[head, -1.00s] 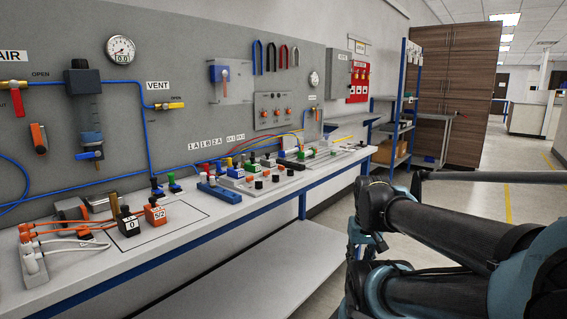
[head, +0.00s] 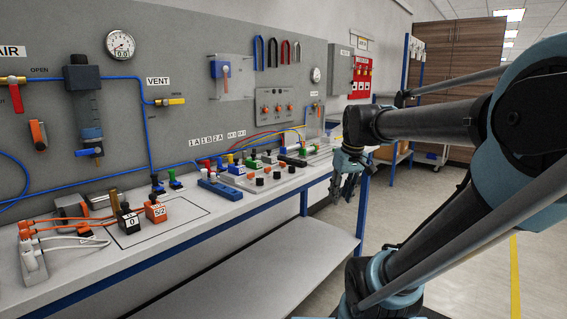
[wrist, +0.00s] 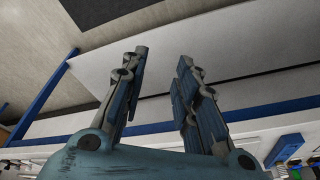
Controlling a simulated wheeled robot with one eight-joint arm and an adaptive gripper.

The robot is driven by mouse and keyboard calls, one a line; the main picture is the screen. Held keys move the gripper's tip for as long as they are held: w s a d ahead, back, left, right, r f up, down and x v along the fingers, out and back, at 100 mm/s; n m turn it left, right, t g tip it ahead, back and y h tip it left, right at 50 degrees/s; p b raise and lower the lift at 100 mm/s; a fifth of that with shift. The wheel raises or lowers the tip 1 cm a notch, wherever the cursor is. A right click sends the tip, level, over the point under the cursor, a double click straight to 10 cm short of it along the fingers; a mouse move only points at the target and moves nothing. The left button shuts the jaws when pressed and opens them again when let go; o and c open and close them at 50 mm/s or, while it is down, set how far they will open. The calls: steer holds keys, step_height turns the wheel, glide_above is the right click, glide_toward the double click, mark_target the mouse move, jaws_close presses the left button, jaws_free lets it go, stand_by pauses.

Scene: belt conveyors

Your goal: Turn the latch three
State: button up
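No part is readably marked as latch three, so I cannot tell which one it is. A grey box with several orange-red knobs (head: 277,104) is on the wall panel. An orange lever (head: 38,135) is at the panel's far left. My gripper (head: 347,195) hangs fingers down at the bench's front edge, right of these parts. In the wrist view my gripper (wrist: 163,57) has its two fingers apart with nothing between them.
The bench top (head: 225,211) carries orange and black blocks (head: 155,211) and a crowded rig of coloured connectors (head: 262,176). A lower shelf (head: 255,268) is bare. A red board (head: 361,77) hangs at the back. Floor is open at right.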

steer(key=w+a+r+n+y, duration=0.1)
steer(key=w+a+r+n, duration=0.15)
steer(key=w+r, duration=0.3)
steer(key=w+a+r+n, duration=0.1)
steer(key=w+a+r, duration=0.2)
steer(key=w+r, duration=0.25)
steer(key=n+y, duration=0.1)
steer(key=n, duration=0.2)
glide_toward(283, 164)
steer(key=x, duration=0.5)
steer(key=w+x, duration=0.1)
steer(key=x, duration=0.2)
steer(key=shift+a, duration=0.1)
jaws_close()
